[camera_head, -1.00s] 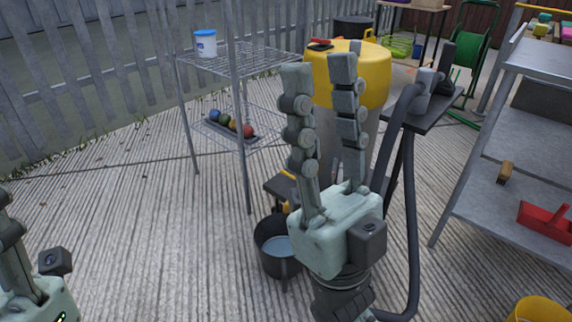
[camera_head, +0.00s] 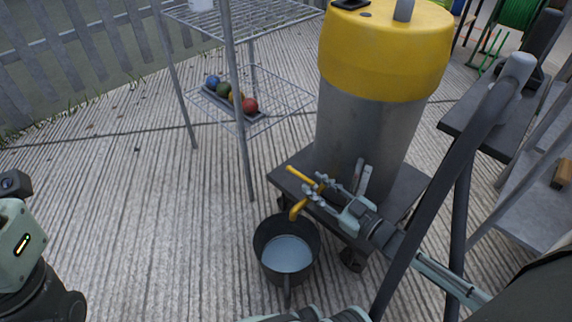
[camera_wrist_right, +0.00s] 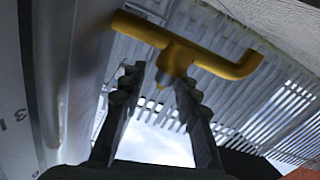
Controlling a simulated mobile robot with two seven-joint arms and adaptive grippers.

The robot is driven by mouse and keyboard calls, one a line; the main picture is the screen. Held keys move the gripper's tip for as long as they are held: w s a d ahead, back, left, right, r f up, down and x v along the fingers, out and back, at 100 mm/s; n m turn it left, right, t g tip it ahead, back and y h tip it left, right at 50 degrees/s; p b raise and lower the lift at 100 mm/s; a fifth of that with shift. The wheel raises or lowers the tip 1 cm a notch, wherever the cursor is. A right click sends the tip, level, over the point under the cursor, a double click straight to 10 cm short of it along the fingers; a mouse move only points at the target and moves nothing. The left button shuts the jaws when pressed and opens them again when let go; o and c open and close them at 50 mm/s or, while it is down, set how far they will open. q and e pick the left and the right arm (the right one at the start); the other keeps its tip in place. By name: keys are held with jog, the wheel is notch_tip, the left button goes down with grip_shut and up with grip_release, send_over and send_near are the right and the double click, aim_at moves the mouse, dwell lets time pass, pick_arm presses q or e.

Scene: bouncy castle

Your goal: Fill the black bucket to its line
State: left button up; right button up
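The black bucket (camera_head: 264,262) stands on the concrete below the yellow tap (camera_head: 297,210) and holds some water (camera_head: 286,254); I cannot make out a line. The tap belongs to the steel barrel (camera_head: 345,125) with a yellow top. My right gripper (camera_head: 315,186) is at the tap, with its fingers apart. The right wrist view shows the yellow tap (camera_wrist_right: 178,58) just beyond the open fingertips (camera_wrist_right: 158,84); I cannot tell whether they touch it. My left gripper (camera_head: 20,240) is cut off at the left edge, its fingers out of view.
The barrel stands on a dark wheeled base (camera_head: 405,190). A wire rack (camera_head: 235,75) with a tray of coloured balls (camera_head: 231,96) stands behind the bucket. A dark stand (camera_head: 495,120) is at the right. The concrete left of the bucket is clear.

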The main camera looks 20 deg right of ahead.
aim_at(291, 168)
jog(key=shift+a+r+b+x, duration=0.15)
jog(key=shift+b+x, duration=0.35)
jog(key=shift+x, duration=1.55)
jog(key=shift+a+r+b+x, duration=0.15)
jog(key=shift+b+x, duration=0.35)
jog(key=shift+x, duration=1.55)
jog(key=shift+d, duration=0.1)
jog(key=shift+s, duration=0.1)
grip_shut()
